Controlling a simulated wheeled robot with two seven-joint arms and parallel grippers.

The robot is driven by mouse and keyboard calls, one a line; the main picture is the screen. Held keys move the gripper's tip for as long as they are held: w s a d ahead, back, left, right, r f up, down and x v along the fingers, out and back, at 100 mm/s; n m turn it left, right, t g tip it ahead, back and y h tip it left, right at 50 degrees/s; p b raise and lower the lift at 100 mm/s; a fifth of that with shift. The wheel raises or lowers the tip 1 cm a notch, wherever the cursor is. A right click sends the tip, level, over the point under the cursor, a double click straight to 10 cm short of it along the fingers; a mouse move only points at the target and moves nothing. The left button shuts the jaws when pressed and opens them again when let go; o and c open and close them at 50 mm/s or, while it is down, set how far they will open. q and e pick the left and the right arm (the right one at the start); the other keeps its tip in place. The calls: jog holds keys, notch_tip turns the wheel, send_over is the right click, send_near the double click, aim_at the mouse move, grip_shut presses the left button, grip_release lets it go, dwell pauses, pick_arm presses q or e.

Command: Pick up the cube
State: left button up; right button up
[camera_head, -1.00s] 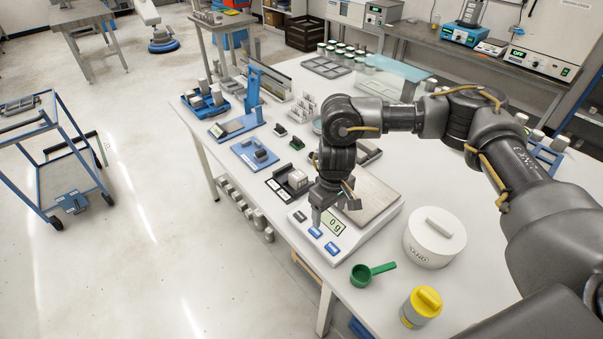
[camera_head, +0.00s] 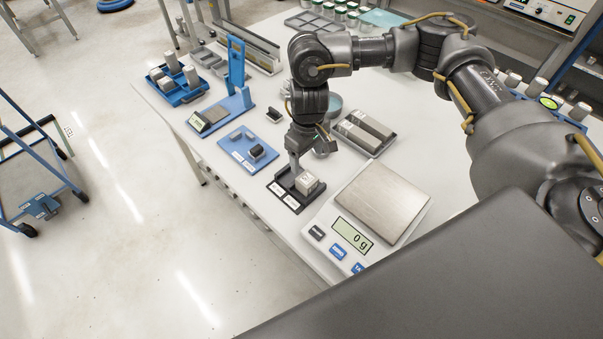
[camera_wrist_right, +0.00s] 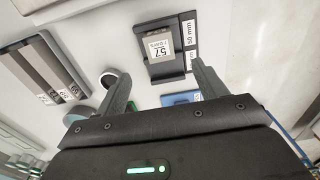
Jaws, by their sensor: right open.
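The cube (camera_head: 306,182) is small and pale grey and sits in a black holder (camera_head: 282,192) with white labels, left of the scale. In the right wrist view the cube (camera_wrist_right: 158,47) shows a label with "57", and the holder (camera_wrist_right: 188,72) reads "50 mm". My right gripper (camera_head: 294,158) points down just behind and left of the cube in the head view. In the right wrist view its two fingers (camera_wrist_right: 158,70) are spread apart with nothing between them, and the cube lies beyond the tips. My left gripper is not in view.
A scale (camera_head: 385,200) reading 0 g stands right of the holder. A blue fixture (camera_head: 248,150) stands to the left, a grey tray with bars (camera_head: 364,133) behind. The table's front edge runs close to the holder.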

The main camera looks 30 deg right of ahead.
aim_at(307, 179)
jog(key=shift+s+f, duration=0.2)
jog(key=shift+f, duration=0.4)
jog(key=shift+s+f, duration=0.15)
jog(key=shift+f, duration=0.4)
jog(key=f, duration=0.3)
jog(key=shift+w+d+f, duration=0.1)
jog(key=shift+w+d, duration=0.05)
jog(key=shift+w, duration=0.1)
notch_tip(307, 179, down, 5)
jog(key=shift+f, duration=0.15)
jog(key=c, duration=1.3)
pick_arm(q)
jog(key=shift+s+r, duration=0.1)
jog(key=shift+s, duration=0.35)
pick_arm(e)
jog(key=shift+c, duration=0.2)
